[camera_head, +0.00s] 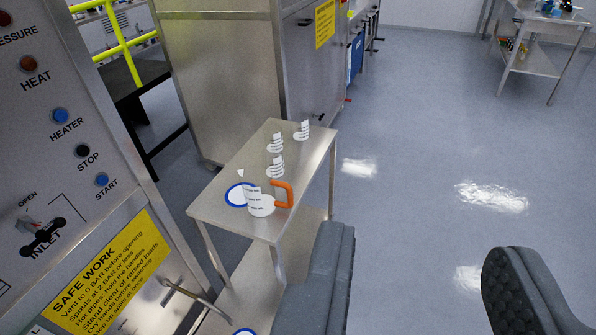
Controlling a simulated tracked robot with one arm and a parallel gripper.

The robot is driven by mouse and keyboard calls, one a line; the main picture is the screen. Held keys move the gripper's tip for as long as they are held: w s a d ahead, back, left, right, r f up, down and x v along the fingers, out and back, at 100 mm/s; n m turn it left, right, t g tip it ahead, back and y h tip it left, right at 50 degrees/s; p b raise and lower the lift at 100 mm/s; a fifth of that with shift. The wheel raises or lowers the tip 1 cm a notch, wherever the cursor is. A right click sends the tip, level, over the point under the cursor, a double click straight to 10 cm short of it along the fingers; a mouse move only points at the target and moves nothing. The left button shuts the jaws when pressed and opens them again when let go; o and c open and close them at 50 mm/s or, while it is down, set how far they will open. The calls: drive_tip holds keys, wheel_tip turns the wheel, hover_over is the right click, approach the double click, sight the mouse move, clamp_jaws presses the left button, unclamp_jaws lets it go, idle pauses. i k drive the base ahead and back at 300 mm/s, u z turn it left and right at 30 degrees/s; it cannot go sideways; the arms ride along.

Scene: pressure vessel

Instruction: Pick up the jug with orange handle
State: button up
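The jug with the orange handle (262,206) stands upright on the near part of a small metal table (224,190). It is white with dark markings, and its orange handle (288,193) points to the right. My gripper (430,285) is in the lower right of the picture, with its two dark padded fingers wide apart. Nothing is between them but grey floor. The gripper is apart from the jug, which lies up and to the left of the left finger.
Three more white marked vessels (276,165) stand farther back on the table. A blue-rimmed white round item (237,194) lies beside the jug. A control panel (60,130) with a yellow safety sign (108,265) is at left. A metal cabinet (225,85) stands behind. Open floor (430,150) lies right.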

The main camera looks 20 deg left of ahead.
sight(258, 184)
drive_tip(key=z, duration=0.1)
drive_tip(key=i, duration=1.1)
drive_tip(key=z, duration=0.05)
